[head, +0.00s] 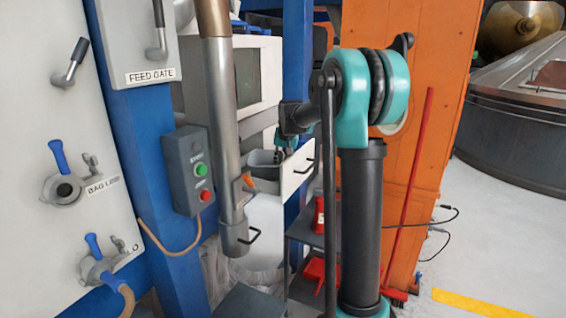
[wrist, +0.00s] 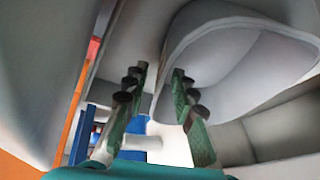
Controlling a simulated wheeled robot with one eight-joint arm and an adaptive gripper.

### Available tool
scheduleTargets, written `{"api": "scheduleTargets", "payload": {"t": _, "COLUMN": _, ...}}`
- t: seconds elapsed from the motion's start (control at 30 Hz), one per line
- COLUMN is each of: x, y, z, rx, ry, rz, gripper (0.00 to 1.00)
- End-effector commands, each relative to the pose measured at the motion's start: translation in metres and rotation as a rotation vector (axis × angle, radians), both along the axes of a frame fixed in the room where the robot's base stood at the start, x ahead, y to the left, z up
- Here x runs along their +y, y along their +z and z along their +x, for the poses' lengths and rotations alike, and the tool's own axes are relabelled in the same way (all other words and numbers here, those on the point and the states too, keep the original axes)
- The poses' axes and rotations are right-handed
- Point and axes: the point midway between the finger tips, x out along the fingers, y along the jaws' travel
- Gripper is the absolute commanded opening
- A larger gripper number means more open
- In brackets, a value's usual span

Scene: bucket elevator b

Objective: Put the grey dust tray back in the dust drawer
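The grey dust tray (head: 262,158) shows in the head view just behind the white drawer front (head: 297,170), which has a black handle. It looks to be at the drawer's level, but I cannot tell how fully it sits inside. My gripper (head: 281,150) is at the tray's right end, partly hidden by my own arm. In the wrist view the tray's pale curved rim and hollow (wrist: 245,60) fill the upper right. The two green fingers of my gripper (wrist: 158,72) stand apart with a clear gap, the right one overlapping the tray. A firm hold does not show.
A grey pipe (head: 222,120) and a control box (head: 188,170) with green and red buttons stand left of the drawer. A blue post and an orange column (head: 425,110) with a red pole stand to the right. Open floor (head: 490,230) lies at the far right.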

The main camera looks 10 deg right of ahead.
Motion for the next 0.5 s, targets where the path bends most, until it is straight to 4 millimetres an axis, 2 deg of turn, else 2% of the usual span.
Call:
{"api": "scheduleTargets", "payload": {"t": 0.03, "x": 0.003, "y": -0.008, "z": -0.002, "rx": 0.000, "ry": 0.001, "rz": 0.003, "gripper": 0.26}}
{"api": "scheduleTargets", "payload": {"t": 0.27, "x": 0.003, "y": -0.004, "z": -0.002, "rx": 0.000, "ry": 0.002, "rz": 0.004, "gripper": 0.26}}
{"api": "scheduleTargets", "payload": {"t": 0.37, "x": 0.003, "y": 0.007, "z": -0.003, "rx": 0.000, "ry": 0.002, "rz": 0.004, "gripper": 0.26}}
{"api": "scheduleTargets", "payload": {"t": 0.5, "x": 0.001, "y": 0.032, "z": -0.015, "rx": 0.000, "ry": 0.001, "rz": 0.003, "gripper": 0.26}}
